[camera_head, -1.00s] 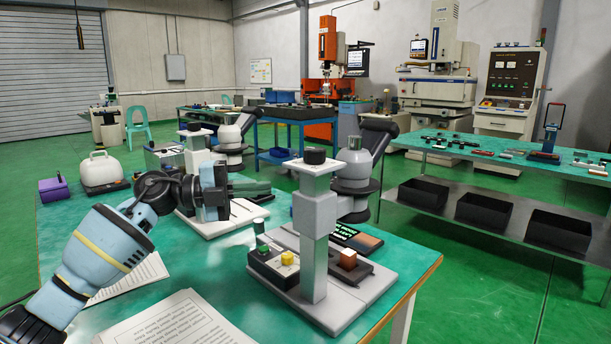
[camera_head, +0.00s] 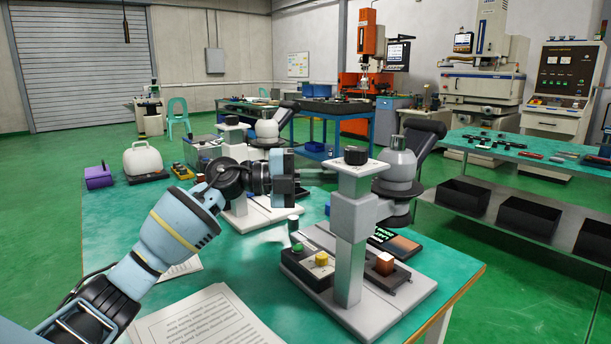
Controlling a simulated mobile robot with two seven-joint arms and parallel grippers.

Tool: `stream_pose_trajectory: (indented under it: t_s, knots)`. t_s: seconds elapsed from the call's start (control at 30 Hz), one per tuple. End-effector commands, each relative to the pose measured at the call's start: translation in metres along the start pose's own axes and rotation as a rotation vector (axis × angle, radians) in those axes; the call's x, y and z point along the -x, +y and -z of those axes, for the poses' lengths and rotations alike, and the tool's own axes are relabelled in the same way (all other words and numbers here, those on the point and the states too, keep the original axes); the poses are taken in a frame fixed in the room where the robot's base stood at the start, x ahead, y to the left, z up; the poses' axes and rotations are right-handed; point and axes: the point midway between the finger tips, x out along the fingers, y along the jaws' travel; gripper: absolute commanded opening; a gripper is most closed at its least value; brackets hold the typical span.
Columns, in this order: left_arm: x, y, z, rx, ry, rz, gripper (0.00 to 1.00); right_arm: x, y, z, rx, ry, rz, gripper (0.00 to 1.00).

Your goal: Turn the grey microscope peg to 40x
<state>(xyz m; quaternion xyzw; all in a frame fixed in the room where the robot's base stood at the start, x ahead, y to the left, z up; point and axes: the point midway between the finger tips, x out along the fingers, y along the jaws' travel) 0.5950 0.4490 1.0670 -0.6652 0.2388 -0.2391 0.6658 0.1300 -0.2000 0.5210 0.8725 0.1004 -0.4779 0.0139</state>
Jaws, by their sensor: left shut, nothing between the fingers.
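The grey microscope (camera_head: 352,228) stands on a pale base at the near right of the green table. It has a square grey post, a white top plate and a black round knob (camera_head: 355,155) on that plate. Its grey head (camera_head: 399,168) with dark eyepieces is behind the post. No 40x mark is readable, and I cannot tell which part is the peg. My left gripper (camera_head: 299,189) is shut and empty, left of the post and apart from it, pointing right. My right gripper is not in view.
A second, whiter microscope (camera_head: 232,124) stands behind my left arm. A control box (camera_head: 305,270) with green and yellow knobs is on the grey microscope's base. Papers (camera_head: 207,323) lie in front. A white canister (camera_head: 148,158) and purple box (camera_head: 98,176) stand at far left.

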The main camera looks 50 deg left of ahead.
Motion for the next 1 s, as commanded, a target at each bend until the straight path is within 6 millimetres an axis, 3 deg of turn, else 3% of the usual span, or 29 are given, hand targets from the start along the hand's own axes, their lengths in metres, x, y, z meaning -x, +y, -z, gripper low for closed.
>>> stream_pose_trajectory:
  t_s: [0.1,0.33,1.0]
  knots:
    - [-0.018,-0.002,0.0,0.001,0.001,0.005,0.0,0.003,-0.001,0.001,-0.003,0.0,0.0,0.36]
    - [-0.04,-0.001,0.0,0.001,0.0,0.003,0.0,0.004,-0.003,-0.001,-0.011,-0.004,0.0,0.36]
    - [-0.042,-0.001,-0.001,0.002,0.029,0.001,0.0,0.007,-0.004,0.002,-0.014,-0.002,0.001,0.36]
